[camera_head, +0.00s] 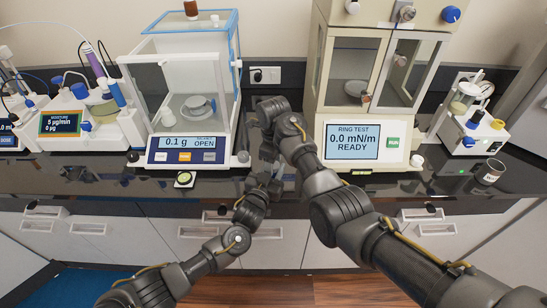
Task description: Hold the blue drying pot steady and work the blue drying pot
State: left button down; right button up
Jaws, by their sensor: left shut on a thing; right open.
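I cannot make out a blue drying pot; my arms cover the middle of the bench between the balance and the ring-test machine. My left gripper (276,172) is at the bench's front there, mostly hidden under my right arm. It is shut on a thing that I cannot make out. My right arm reaches over from the right, and its wrist bends down just above my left gripper. My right gripper (270,138) is open, dark and partly hidden close above the left one. I cannot tell whether it touches anything.
The balance (190,157) reads 0.1 g and OPEN, left of my grippers. The ring-test machine (352,143) reads READY, close on the right. A small unit with a glass vessel (466,103) and a cup (489,171) stand far right. A dosing unit (85,122) stands left.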

jog(key=c, duration=1)
jog(key=shift+c, duration=0.2)
jog(key=n, duration=0.3)
jog(key=shift+c, duration=0.2)
jog(key=o, duration=1.1)
